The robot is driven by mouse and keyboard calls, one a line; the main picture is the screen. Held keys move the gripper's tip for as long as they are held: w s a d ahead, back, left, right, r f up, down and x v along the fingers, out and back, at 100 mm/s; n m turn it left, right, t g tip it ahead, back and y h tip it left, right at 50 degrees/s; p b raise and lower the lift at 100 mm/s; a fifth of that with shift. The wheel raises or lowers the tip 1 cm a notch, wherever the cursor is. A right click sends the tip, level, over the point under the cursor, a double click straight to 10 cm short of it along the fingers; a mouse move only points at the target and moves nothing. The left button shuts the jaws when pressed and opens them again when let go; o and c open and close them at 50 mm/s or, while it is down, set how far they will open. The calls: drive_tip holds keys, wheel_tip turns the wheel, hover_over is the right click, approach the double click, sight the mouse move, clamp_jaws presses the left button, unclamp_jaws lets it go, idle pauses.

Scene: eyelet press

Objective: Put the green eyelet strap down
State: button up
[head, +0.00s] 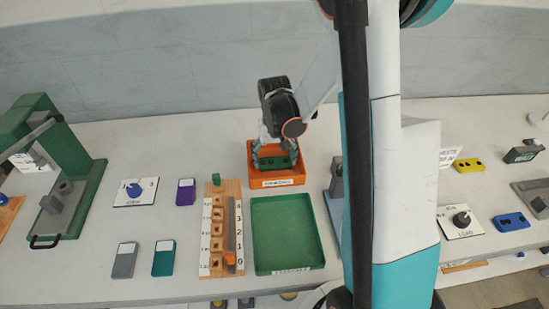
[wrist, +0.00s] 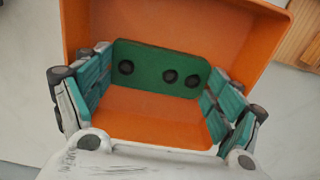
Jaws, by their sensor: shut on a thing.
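The green eyelet strap (wrist: 150,62) has three dark round eyelets, one towards the left end and two towards the right. My gripper (wrist: 162,68) is shut on it, one finger at each end. In the head view my gripper (head: 276,150) points down at the orange tray (head: 297,178), with the strap (head: 272,162) between its fingers. In the wrist view the strap is within the walls of the orange tray (wrist: 150,100). I cannot tell whether it touches the tray floor.
An empty green tray (head: 288,235) lies in front of the orange one. A numbered wooden rack (head: 210,225) stands left of it. A green press (head: 85,190) is at far left. Yellow (head: 468,165) and blue (head: 511,222) straps lie at right. My arm hides part of the table.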

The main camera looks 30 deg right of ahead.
sight(274, 162)
drive_tip(key=o, duration=0.9)
drive_tip(key=shift+f, duration=0.1)
wheel_tip(274, 162, up, 12)
drive_tip(key=p, duration=0.4)
drive_tip(key=shift+r, duration=0.2)
drive_tip(key=s+a+r+n+t, duration=0.1)
drive_tip(key=s+a+r+t, duration=0.1)
drive_tip(key=s+a+r, duration=0.1)
drive_tip(key=s+a+r+n+t, duration=0.2)
drive_tip(key=s+a+r, duration=0.2)
drive_tip(key=s, duration=0.4)
drive_tip(key=s+a+r+n+t, duration=0.1)
drive_tip(key=s+a+r+t, duration=0.2)
drive_tip(key=s+r, duration=0.2)
drive_tip(key=shift+s+a+r, duration=0.25)
drive_tip(key=shift+a+r, duration=0.05)
drive_tip(key=shift+a, duration=0.1)
